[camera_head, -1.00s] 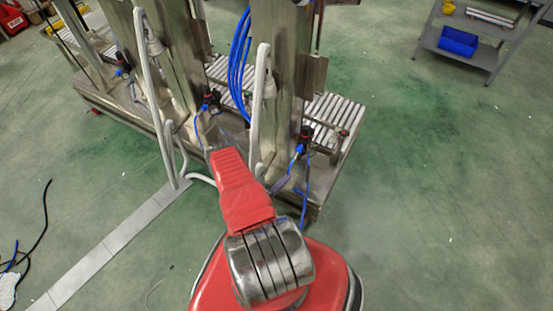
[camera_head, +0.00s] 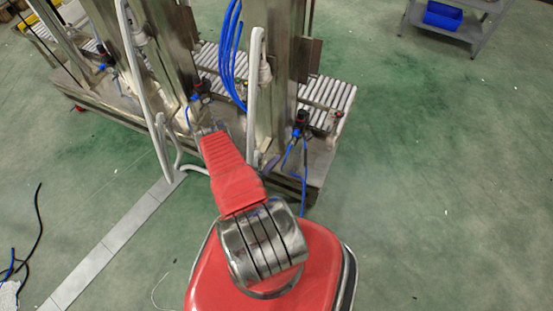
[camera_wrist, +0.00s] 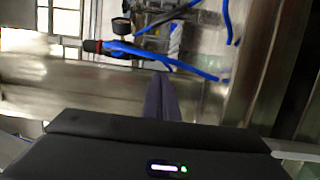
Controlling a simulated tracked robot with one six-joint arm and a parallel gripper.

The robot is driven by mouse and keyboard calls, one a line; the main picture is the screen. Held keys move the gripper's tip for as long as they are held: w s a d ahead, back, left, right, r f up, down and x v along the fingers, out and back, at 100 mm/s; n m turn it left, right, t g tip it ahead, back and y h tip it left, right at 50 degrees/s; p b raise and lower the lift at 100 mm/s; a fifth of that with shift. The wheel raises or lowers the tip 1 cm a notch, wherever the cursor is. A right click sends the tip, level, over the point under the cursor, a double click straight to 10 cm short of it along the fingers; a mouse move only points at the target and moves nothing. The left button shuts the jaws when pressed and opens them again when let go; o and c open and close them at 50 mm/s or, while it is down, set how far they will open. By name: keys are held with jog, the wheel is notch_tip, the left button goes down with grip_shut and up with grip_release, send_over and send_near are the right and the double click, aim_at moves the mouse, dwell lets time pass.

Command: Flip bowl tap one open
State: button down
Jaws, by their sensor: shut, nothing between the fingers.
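My gripper's dark fingers (camera_wrist: 162,98) are shut and empty in the wrist view, pointing up from the black gripper body. Ahead and to the left of the tips is a fitting with a red-and-black end (camera_wrist: 94,46), a round gauge (camera_wrist: 121,26) and blue hoses, apart from the fingers. In the head view my red arm reaches to the machine's base, near one such fitting (camera_head: 199,88). A similar fitting (camera_head: 301,122) stands to the right. I cannot tell which part is bowl tap one, or whether any tap is open.
Steel columns (camera_head: 280,60) rise from the machine beside my arm. White hoses (camera_head: 257,90) and blue hoses (camera_head: 231,55) hang close to it. A roller conveyor (camera_head: 325,92) runs behind. Open green floor (camera_head: 430,190) lies to the right.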

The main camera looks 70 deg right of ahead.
send_near(297, 141)
jog(key=shift+s+d, duration=0.1)
jog(key=shift+d, duration=2.25)
